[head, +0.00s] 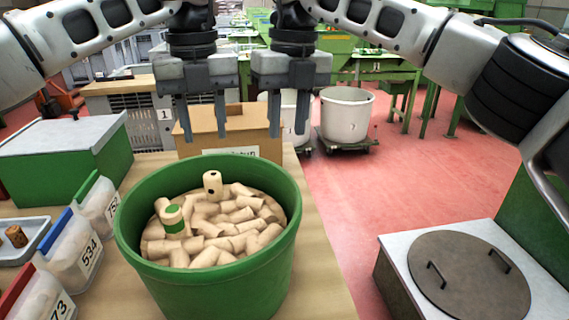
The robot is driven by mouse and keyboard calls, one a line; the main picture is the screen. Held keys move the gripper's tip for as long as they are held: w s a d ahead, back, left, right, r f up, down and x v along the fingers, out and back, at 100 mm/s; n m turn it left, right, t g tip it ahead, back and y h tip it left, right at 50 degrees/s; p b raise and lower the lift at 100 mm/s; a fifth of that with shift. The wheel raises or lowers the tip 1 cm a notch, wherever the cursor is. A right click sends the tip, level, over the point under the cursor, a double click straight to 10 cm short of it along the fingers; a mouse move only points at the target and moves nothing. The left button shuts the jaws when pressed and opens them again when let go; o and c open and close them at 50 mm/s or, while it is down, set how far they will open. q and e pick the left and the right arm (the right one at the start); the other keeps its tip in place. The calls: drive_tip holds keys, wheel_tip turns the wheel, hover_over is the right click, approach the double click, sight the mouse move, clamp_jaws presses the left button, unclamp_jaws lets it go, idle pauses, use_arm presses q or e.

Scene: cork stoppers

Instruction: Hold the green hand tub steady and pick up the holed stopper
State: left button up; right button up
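The green hand tub (140,270) stands on the wooden table, filled with pale cork stoppers. My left gripper (204,138) is open and empty, above and behind the tub. My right gripper (288,136) is open and empty, to its right, above the tub's back right side. Neither gripper touches the tub or a stopper.
A cardboard box (240,140) stands behind the tub. Numbered clear bins (75,245) and a small tray (22,240) lie left, with a green box (68,165) behind them. A lidded unit (470,275) stands at right. White drums (346,115) stand on the red floor.

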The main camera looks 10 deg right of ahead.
sight(284, 174)
drive_tip(key=f, duration=0.9)
drive_tip(key=shift+s+a+f, duration=0.1)
drive_tip(key=shift+a+f, duration=0.25)
drive_tip(key=shift+f, duration=0.05)
clamp_jaws()
drive_tip(key=shift+r, duration=0.1)
idle(0.7)
